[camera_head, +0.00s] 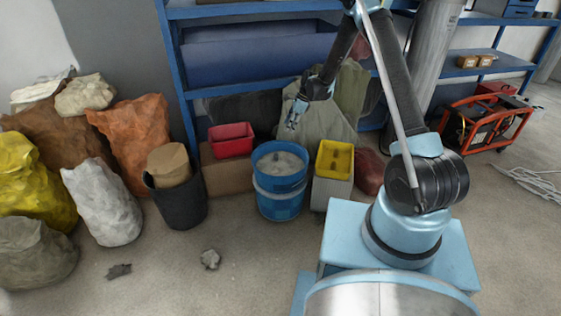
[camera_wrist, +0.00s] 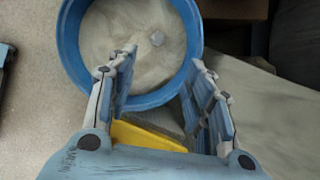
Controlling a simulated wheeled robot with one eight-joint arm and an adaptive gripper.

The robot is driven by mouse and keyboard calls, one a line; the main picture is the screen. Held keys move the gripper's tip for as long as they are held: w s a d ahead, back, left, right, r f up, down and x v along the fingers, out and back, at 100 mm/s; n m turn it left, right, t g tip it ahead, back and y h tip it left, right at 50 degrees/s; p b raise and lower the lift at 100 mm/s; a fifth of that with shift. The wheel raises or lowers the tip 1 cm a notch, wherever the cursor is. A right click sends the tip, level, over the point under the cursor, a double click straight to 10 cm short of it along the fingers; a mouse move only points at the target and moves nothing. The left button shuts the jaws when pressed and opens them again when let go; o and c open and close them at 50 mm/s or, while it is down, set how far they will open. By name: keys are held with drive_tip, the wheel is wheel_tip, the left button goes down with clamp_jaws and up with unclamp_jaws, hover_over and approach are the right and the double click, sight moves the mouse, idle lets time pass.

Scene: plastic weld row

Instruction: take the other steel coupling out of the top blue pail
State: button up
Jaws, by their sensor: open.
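The top blue pail (camera_head: 268,182) stands stacked in another blue pail (camera_head: 279,207) on the floor. Pale sand-like material fills its inside. In the wrist view the pail's blue rim (camera_wrist: 68,40) rings this material. One small grey steel coupling (camera_wrist: 157,39) lies on it, right of the pail's middle. In the head view the coupling is too small to make out. My gripper (camera_head: 294,116) is above and slightly right of the pail. In the wrist view my gripper (camera_wrist: 164,60) is open and empty, its fingertips over the pail's near part, the coupling beyond them.
A yellow bin (camera_head: 322,160) on a pale box stands right of the pail. A red bin (camera_head: 231,146) on a cardboard box is left of it. A black bucket (camera_head: 182,207) and several sacks stand farther left. A blue shelf (camera_head: 178,75) rises behind. The front floor is mostly clear.

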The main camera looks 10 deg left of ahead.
wheel_tip(320, 180, down, 4)
approach(277, 152)
drive_tip(key=shift+m, duration=0.4)
drive_tip(key=x, duration=0.5)
drive_tip(key=shift+s+d, duration=0.15)
drive_tip(key=shift+s, duration=0.05)
drive_tip(key=shift+x, duration=3)
drive_tip(key=shift+w, duration=0.1)
drive_tip(key=shift+c, duration=0.2)
drive_tip(key=shift+r, duration=0.1)
clamp_jaws()
